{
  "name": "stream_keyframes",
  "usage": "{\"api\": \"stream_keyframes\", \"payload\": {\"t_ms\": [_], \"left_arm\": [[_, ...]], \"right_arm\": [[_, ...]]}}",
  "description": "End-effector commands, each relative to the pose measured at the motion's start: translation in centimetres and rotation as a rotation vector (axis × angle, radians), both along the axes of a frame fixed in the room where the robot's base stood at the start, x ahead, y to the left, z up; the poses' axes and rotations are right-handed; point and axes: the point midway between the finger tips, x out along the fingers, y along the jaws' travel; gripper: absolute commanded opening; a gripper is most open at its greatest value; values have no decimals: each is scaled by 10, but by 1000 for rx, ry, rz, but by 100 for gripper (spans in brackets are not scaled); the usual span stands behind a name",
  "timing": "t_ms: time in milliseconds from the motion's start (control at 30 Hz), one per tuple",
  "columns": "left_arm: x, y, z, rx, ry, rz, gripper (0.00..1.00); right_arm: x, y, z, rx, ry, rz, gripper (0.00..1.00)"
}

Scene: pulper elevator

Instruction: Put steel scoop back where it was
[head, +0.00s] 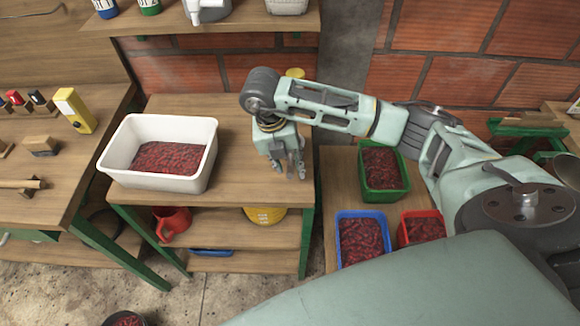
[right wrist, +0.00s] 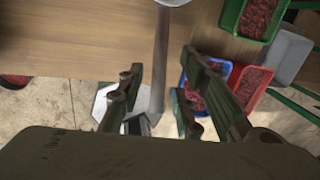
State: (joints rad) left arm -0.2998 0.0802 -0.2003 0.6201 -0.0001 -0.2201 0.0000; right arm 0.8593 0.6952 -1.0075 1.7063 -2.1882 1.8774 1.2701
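My right gripper (head: 289,174) points down just above the front right part of the wooden table in the head view. In the right wrist view its fingers (right wrist: 158,100) are apart, and none presses on anything. I cannot tell whether this is the steel scoop or part of my own body. I cannot pick out the scoop in the head view. My left gripper is not in view.
A white tub (head: 115,166) of red berries stands left of my gripper on the table (head: 240,183). Green (head: 366,190), blue (head: 345,262) and red (head: 405,238) crates stand to the right. A red jug (head: 172,222) sits on the lower shelf. Shelves with containers are behind.

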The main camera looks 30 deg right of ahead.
Motion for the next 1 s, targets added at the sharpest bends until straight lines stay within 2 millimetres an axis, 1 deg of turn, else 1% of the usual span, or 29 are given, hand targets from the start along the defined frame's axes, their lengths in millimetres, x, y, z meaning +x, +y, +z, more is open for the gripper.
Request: {"api": "stream_keyframes", "payload": {"t_ms": [33, 200, 300, 400, 600, 1000], "left_arm": [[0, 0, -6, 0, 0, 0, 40], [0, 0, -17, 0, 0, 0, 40], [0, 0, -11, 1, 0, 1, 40], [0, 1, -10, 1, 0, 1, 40], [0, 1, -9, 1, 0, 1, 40], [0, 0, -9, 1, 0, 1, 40]], "right_arm": [[2, 3, 9, 2, -6, 3, 32], [5, 12, 50, 2, -8, 5, 32], [5, 14, 69, -1, -6, 2, 32], [6, 16, 81, -1, -5, 1, 32], [6, 19, 93, -1, -2, 0, 32], [5, 20, 95, 0, 0, 1, 32]]}}
